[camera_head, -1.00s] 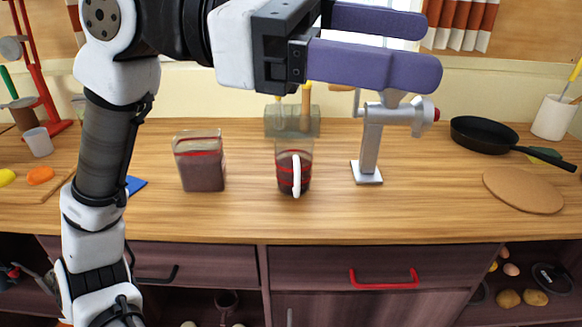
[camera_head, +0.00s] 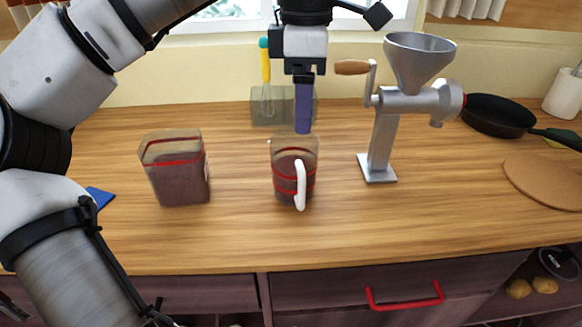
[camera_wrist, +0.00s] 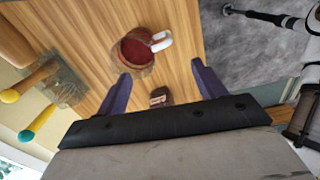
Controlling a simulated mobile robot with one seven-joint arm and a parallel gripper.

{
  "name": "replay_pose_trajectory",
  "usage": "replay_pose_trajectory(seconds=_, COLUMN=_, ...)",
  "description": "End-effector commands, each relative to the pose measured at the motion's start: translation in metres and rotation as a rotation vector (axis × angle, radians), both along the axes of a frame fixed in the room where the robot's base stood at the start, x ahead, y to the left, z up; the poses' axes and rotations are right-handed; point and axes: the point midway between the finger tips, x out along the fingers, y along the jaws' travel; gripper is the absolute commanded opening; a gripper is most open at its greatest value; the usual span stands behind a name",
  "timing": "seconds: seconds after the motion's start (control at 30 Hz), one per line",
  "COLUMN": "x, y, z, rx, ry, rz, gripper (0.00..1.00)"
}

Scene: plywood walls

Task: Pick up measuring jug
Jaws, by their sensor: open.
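The measuring jug (camera_head: 284,181) is a clear vessel with red bands, dark red contents and a white handle towards the counter's front. It stands upright on the wooden counter. In the wrist view the jug (camera_wrist: 135,54) is seen from above, beyond the fingers. My gripper (camera_head: 303,128) points down above and slightly behind the jug in the head view, with one purple finger visible. In the wrist view my gripper (camera_wrist: 160,68) has its two purple fingers wide apart with nothing between them. The jug looks apart from both fingers.
A dark-filled clear canister (camera_head: 178,181) stands left of the jug. A metal grinder (camera_head: 383,140) with a wooden crank handle stands close on the right. Behind is a translucent utensil holder (camera_head: 268,112) with a yellow-handled whisk. A pan (camera_head: 497,115) and round board (camera_head: 545,180) lie right.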

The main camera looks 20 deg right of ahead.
Motion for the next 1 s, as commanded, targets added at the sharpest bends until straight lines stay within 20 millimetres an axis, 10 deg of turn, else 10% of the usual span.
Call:
replay_pose_trajectory(seconds=0.3, x=0.000, y=0.000, z=-0.060, rx=-0.003, ry=0.003, rz=-0.001, gripper=0.69)
replay_pose_trajectory(seconds=1.0, x=0.002, y=-0.001, z=-0.123, rx=-0.005, ry=0.002, rz=-0.002, gripper=0.69)
